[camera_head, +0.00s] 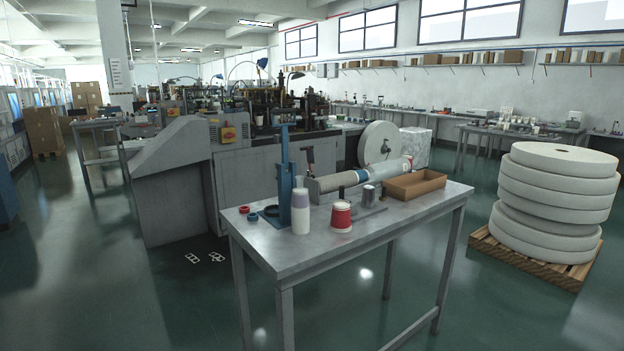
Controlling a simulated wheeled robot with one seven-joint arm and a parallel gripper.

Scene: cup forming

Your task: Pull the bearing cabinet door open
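I cannot make out a thing that is clearly the bearing cabinet or its door. The grey machine housing (183,178) left of centre has flat panels, and I cannot tell whether one of them is a door. A blue cabinet-like body (5,185) is cut off at the left edge, with no door or handle to be made out on it. My gripper is not in view.
A metal table (290,256) stands in front, holding a blue stand (284,170), red-and-white cups (341,216), a long roll (350,178) and a brown tray (415,185). White rolls (560,190) are stacked on a pallet (500,255) at right.

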